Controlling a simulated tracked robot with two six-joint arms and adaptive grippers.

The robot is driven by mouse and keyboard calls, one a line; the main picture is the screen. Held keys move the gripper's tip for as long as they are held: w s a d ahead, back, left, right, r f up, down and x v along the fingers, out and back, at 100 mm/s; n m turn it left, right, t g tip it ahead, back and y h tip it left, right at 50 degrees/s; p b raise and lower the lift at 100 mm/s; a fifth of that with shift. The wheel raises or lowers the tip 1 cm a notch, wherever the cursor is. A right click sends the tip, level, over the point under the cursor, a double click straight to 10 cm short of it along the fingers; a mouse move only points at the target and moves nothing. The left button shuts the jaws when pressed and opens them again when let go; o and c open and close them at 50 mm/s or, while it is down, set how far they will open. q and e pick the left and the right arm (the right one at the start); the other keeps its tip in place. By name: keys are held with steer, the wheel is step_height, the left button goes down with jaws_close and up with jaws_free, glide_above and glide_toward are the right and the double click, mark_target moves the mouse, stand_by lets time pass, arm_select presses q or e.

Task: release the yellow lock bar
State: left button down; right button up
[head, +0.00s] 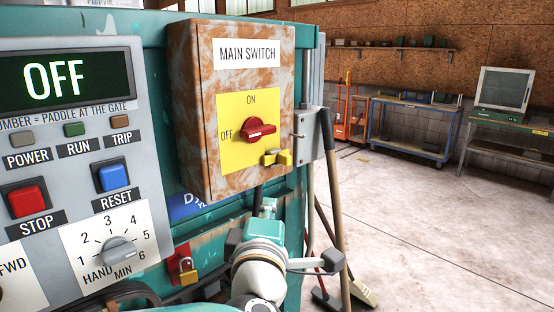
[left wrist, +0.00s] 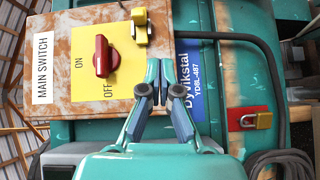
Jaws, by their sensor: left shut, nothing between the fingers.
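The yellow lock bar (head: 278,157) sits at the lower right of the yellow plate (head: 232,110) on the rusty main switch box (head: 196,150). It also shows in the left wrist view (left wrist: 141,26). The red switch knob (head: 259,130) lies level, in line with the OFF mark. My left gripper (head: 268,205) is below the box, under the lock bar and apart from it. In the left wrist view its fingers (left wrist: 160,68) are together and empty, near the box's lower edge. My right gripper is not in view.
A control panel (head: 140,165) with a display reading OFF stands at the left. A brass padlock (head: 187,272) hangs on a red plate below the box. Long-handled tools (head: 334,190) lean at the right of the machine. Open floor (head: 430,240) lies further right.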

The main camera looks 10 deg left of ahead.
arm_select(q)
steer(key=r, duration=0.1)
steer(key=s+r+n, duration=0.1)
steer(key=a+r, duration=0.1)
steer(key=shift+s+n+y, duration=0.35)
steer(key=shift+n+y, duration=0.05)
steer(key=p, duration=0.3)
glide_toward(280, 160)
steer(key=w+a, duration=0.1)
steer(key=a, duration=0.1)
steer(key=w+a, duration=0.1)
steer(key=w, duration=0.1)
steer(key=shift+w+a+r, duration=0.1)
steer(key=shift+a+r, duration=0.05)
steer(key=shift+a, duration=0.25)
steer(key=shift+w+d+p, duration=0.55)
steer(key=shift+w+d, duration=0.25)
steer(key=shift+w, duration=0.2)
steer(key=shift+w+d, duration=0.4)
steer(key=shift+w, duration=0.15)
